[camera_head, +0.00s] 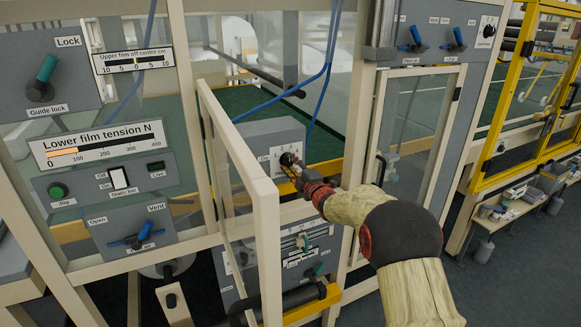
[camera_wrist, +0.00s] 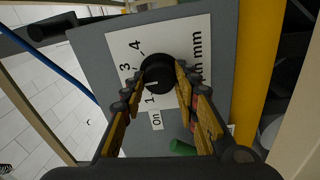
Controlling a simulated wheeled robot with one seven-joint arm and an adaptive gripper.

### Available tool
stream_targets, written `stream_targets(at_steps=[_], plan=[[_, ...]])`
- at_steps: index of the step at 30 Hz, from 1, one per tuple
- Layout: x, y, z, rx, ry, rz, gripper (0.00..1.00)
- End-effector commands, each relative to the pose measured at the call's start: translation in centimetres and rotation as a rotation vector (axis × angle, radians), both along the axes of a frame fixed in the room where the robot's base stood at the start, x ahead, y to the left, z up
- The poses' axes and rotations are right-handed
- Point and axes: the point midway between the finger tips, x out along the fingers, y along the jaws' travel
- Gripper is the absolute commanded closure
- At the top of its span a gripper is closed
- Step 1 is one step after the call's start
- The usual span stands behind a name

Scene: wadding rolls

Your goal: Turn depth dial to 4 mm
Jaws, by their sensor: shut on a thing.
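The depth dial is a round black knob (camera_wrist: 158,72) on a white scale plate (camera_wrist: 190,40) marked in mm; it also shows in the head view (camera_head: 287,158). In the wrist view the figures 1, 3 and 4 are readable, and the place of 2 is covered by my left finger. A short white mark on the knob lies near the 1 side of the scale, away from 4. My gripper (camera_wrist: 155,82) is shut on the knob, one yellow-padded finger on each side. In the head view my gripper (camera_head: 297,177) reaches the grey dial box.
A green button (camera_wrist: 183,147) and an On label sit just below the dial. An open framed door (camera_head: 240,165) stands left of my arm. A yellow rail (camera_wrist: 258,70) runs beside the box, and blue cables (camera_head: 325,70) hang above it.

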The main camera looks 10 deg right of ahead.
Motion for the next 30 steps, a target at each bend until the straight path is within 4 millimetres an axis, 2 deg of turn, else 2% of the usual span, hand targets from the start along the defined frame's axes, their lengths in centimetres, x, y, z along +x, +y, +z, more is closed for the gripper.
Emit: stream_targets(at_steps=[30], plan=[[-0.06, 0.04, -0.20, 0.889, 0.257, -0.003, 0.95]])
